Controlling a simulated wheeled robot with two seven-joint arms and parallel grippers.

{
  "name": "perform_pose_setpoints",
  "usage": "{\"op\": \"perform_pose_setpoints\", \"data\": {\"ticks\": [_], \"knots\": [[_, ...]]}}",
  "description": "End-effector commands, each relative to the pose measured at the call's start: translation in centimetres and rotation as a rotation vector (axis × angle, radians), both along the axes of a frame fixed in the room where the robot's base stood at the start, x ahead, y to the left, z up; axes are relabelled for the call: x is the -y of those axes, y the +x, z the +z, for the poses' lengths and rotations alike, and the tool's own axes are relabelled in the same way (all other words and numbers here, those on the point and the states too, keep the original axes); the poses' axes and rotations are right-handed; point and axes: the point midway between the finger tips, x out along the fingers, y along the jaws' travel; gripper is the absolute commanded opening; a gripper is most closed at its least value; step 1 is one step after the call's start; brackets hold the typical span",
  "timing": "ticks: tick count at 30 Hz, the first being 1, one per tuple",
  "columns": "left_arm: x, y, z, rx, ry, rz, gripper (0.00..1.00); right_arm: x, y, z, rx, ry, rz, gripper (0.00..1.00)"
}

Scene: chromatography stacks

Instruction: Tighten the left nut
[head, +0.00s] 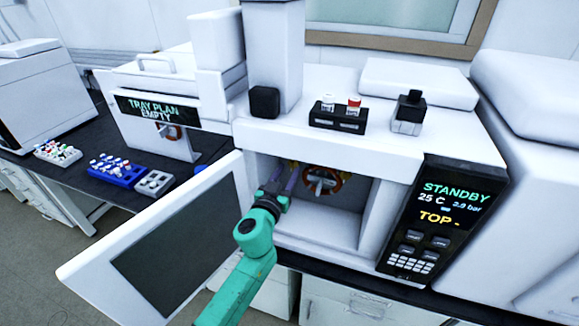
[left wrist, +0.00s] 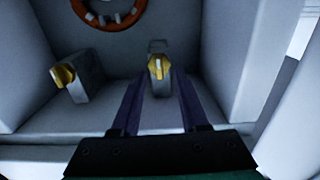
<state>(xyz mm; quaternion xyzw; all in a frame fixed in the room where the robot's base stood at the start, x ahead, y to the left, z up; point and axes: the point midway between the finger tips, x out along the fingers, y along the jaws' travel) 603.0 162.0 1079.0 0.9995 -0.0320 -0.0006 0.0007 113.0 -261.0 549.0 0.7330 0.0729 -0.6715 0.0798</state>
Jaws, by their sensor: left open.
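My left gripper (head: 283,175) reaches into the open white oven compartment, with its two purple fingers apart. In the left wrist view the open fingers (left wrist: 158,76) are on either side of a yellow nut (left wrist: 157,67) on a small grey block. The nut shows between the fingertips with a gap on each side; I cannot tell how deep it lies between them. A second yellow nut (left wrist: 63,75) sits on another grey block to the left, apart from the fingers. In the head view only small yellow bits show near the fingertips, partly hidden. My right gripper is not in view.
An orange-ringed fan (head: 338,186) is on the compartment's back wall. The oven door (head: 115,215) hangs open at the left. The side panel (head: 437,215) reads STANDBY, 25 C. A black bottle tray (head: 338,124) stands on top. Vial racks (head: 112,177) stand on the bench.

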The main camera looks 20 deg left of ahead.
Motion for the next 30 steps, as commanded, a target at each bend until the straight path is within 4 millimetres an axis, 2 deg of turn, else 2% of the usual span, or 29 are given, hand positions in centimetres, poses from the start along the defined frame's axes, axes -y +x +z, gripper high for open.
{"op": "perform_pose_setpoints", "data": {"ticks": [3, 11, 12, 15, 30], "knots": [[0.1, 1.5, -0.1, 0.0, 0.0, 0.0, 0.44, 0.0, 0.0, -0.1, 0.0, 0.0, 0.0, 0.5], [0.1, 1.8, -0.1, -0.001, 0.0, 0.0, 0.44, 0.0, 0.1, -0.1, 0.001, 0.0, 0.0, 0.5], [0.1, 1.8, -0.1, -0.001, 0.0, 0.0, 0.36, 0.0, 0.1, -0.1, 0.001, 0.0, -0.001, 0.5], [0.1, 1.8, -0.1, -0.001, 0.0, 0.0, 0.0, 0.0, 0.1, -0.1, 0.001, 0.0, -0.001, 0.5], [0.2, 1.8, -0.2, 0.003, 0.059, -0.001, 0.0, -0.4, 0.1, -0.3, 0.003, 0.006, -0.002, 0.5]]}}
